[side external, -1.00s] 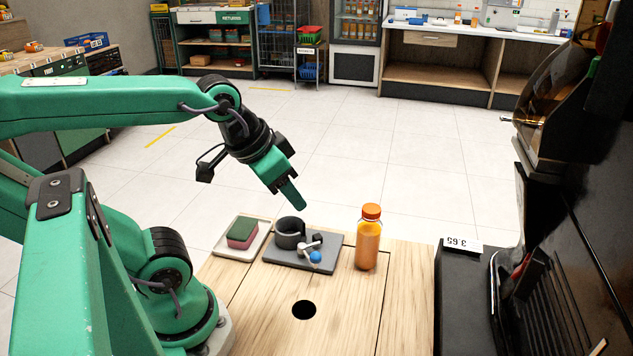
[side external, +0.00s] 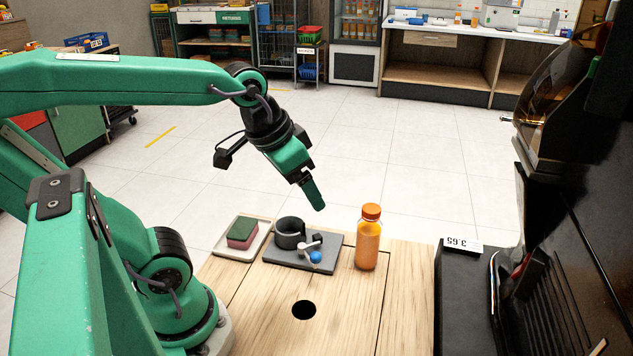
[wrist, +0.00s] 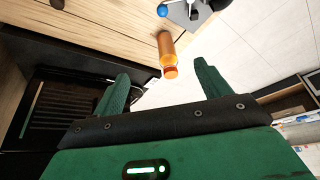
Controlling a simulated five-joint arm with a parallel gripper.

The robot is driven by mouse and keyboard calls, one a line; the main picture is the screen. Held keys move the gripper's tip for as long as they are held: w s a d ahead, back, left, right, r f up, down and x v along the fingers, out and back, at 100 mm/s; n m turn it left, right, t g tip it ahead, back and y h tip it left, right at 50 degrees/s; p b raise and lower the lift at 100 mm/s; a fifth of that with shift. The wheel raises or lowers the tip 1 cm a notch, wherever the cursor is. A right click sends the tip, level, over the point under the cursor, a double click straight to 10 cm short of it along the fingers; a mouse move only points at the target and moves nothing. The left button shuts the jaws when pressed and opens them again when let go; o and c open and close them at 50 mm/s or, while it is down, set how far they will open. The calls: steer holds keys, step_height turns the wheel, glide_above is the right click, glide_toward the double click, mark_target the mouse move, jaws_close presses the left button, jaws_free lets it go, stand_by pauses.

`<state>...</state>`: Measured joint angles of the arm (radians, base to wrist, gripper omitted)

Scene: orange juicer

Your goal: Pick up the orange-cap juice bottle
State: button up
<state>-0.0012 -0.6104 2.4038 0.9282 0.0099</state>
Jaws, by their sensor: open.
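The juice bottle (side external: 368,243) with its orange cap stands upright on the wooden counter near its far edge, right of the grey tray. My gripper (side external: 316,200) hangs in the air left of the bottle and higher than its cap, apart from it. In the wrist view the bottle (wrist: 166,52) shows beyond and between my two green fingers, its cap toward me. My gripper (wrist: 163,85) is open, with nothing between the fingers.
A grey tray (side external: 276,257) holds a dark ring-shaped holder (side external: 289,234) and a blue-ended tool (side external: 314,255). A sponge (side external: 242,234) lies on a pale tray at left. A round hole (side external: 304,310) is in the counter. The black juicer machine (side external: 580,180) stands at right.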

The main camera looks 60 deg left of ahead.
steer(key=w+f+g, duration=0.2)
steer(key=w+g, duration=0.1)
steer(key=w, duration=0.6)
steer(key=g, duration=0.2)
glide_above(372, 208)
steer(key=shift+m, duration=0.3)
steer(key=f, duration=0.4)
steer(key=shift+s+d+f, duration=0.15)
steer(key=shift+s+f, duration=0.15)
steer(key=shift+s, duration=0.1)
steer(key=shift+w+f, duration=0.2)
steer(key=shift+f, duration=0.1)
steer(key=shift+f, duration=1.2)
steer(key=shift+f, duration=0.1)
steer(key=shift+w+f, duration=0.1)
steer(key=shift+f, duration=2.4)
steer(key=shift+c, duration=0.5)
steer(key=c, duration=1.5)
